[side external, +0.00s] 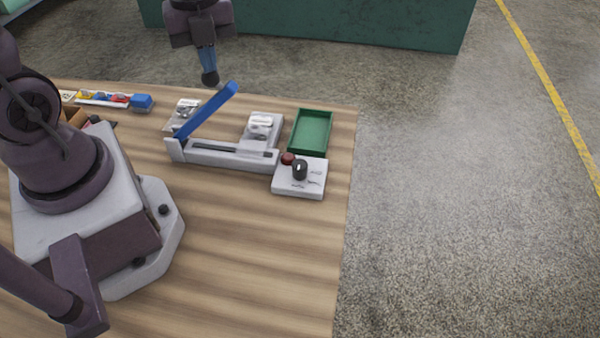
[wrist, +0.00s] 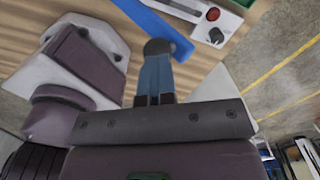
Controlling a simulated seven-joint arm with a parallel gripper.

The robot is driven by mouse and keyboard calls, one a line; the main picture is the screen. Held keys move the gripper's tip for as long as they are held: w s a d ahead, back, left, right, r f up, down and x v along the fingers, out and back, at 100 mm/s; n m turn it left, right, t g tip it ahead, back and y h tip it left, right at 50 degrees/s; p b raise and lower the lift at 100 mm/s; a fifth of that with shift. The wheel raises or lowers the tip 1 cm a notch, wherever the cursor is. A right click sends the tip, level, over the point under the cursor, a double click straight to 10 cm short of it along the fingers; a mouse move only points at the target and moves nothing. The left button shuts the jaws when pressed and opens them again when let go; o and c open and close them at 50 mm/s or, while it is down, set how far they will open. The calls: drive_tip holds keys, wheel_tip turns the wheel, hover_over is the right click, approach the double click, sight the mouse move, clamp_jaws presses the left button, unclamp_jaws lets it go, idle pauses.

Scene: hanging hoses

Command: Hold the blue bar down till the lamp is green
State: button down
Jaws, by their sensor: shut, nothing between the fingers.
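The blue bar (side external: 208,110) is tilted up from its hinge at the left end of a white base (side external: 225,155). Its free end points up and to the right. It also shows in the wrist view (wrist: 155,27). My gripper (side external: 209,78) is shut and empty, with its dark rounded tip just above and left of the bar's raised end in the side view. In the wrist view the tip (wrist: 157,47) overlaps the bar; I cannot tell whether they touch. The lamp (side external: 288,159) is dark red on a white box, and shows red in the wrist view (wrist: 213,14).
A black knob (side external: 300,169) stands on the white box (side external: 298,190) beside the lamp. A green tray (side external: 329,132) lies behind it. Silver-topped blocks (side external: 260,125) stand behind the base. A blue block (side external: 142,102) and small coloured parts lie at the back left. The front of the table is clear.

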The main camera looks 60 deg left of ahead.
sight(229, 82)
drive_tip(key=shift+w+d+f, duration=1)
drive_tip(key=shift+d+f, duration=0.05)
drive_tip(key=shift+f, duration=0.2)
drive_tip(key=shift+w+d+f, duration=0.55)
drive_tip(key=shift+f, duration=1)
drive_tip(key=shift+w+d+f, duration=0.6)
drive_tip(key=shift+f, duration=1)
drive_tip(key=shift+w+d+f, duration=0.55)
drive_tip(key=shift+f, duration=1)
